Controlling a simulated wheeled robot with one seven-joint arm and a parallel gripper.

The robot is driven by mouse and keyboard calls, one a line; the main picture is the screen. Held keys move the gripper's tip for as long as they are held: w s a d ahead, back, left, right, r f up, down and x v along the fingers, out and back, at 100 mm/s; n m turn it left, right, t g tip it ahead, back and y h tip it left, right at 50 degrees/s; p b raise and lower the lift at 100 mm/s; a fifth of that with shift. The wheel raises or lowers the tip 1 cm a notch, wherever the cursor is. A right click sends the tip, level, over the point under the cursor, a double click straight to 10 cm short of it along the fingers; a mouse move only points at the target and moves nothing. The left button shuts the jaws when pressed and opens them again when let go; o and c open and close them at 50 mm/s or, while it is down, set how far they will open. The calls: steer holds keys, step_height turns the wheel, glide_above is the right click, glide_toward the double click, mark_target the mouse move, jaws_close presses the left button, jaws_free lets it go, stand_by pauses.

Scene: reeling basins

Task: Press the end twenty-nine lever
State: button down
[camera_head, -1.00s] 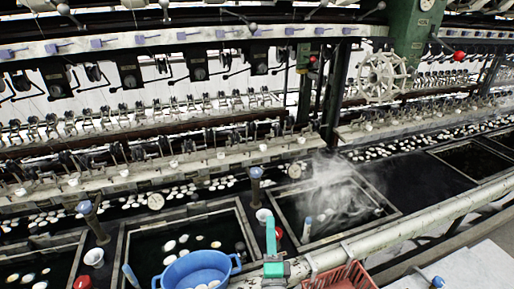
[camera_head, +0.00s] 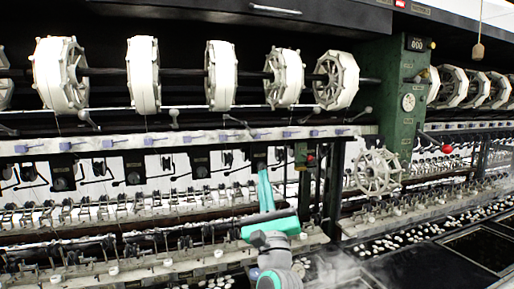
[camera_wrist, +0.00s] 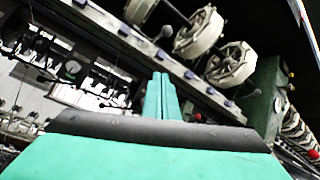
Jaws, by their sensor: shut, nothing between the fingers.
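My gripper (camera_head: 263,174) has green fingers, shut together and empty, pointing up in front of the machine. Its tips overlap a dark hanging box (camera_head: 259,160) under the pale rail in the head view; I cannot tell whether they touch it. In the wrist view the shut fingers (camera_wrist: 160,82) point at the pale rail. Small blue-purple levers (camera_head: 235,136) sit in a row along this rail, and also show in the wrist view (camera_wrist: 190,75). Thin levers with ball knobs (camera_head: 174,114) stand above it. No readable number marks lever twenty-nine.
White reels (camera_head: 222,75) hang above the rail. A green column (camera_head: 407,115) with a red-knobbed lever (camera_head: 446,149) and a spoked handwheel (camera_head: 377,172) stand to the right. Dark basins (camera_head: 485,248) and steam lie low at the right.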

mark_target(249, 128)
steer(key=shift+r, duration=0.4)
steer(key=w+a+r, duration=0.1)
steer(key=w+r, duration=0.3)
steer(key=r, duration=0.4)
steer(key=shift+w+a, duration=0.25)
steer(key=shift+a, duration=0.15)
stand_by(0.5)
